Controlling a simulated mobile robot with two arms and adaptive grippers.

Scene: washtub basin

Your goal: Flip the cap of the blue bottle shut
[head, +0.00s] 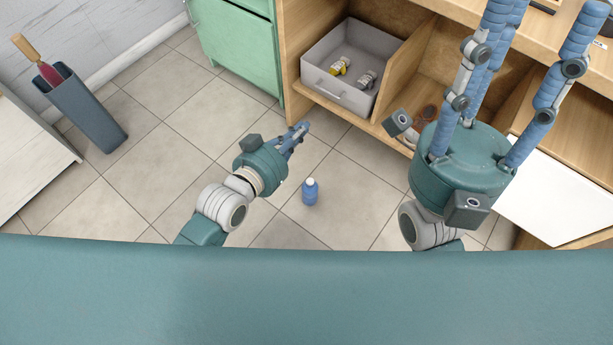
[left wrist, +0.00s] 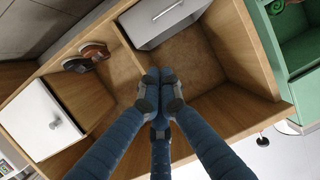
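The blue bottle (head: 310,192) with a white top stands upright, seemingly on the tiled floor, near the middle of the head view. It is too small to tell how its cap sits. My left gripper (head: 301,130) is above and slightly left of the bottle in that view, apart from it. In the left wrist view its three fingertips (left wrist: 160,88) meet with nothing visible between them. That view does not show the bottle. My right gripper (head: 535,45) is at the right, its blue fingers spread and empty, with some tips near or past the top edge.
A wooden cabinet (head: 292,68) holds an open grey drawer (head: 347,97) with small bottles in it. Brown shoes (left wrist: 86,57) lie in a compartment. A green cabinet (head: 236,45) stands left of it. A dark umbrella stand (head: 90,110) is far left. Floor around the bottle is clear.

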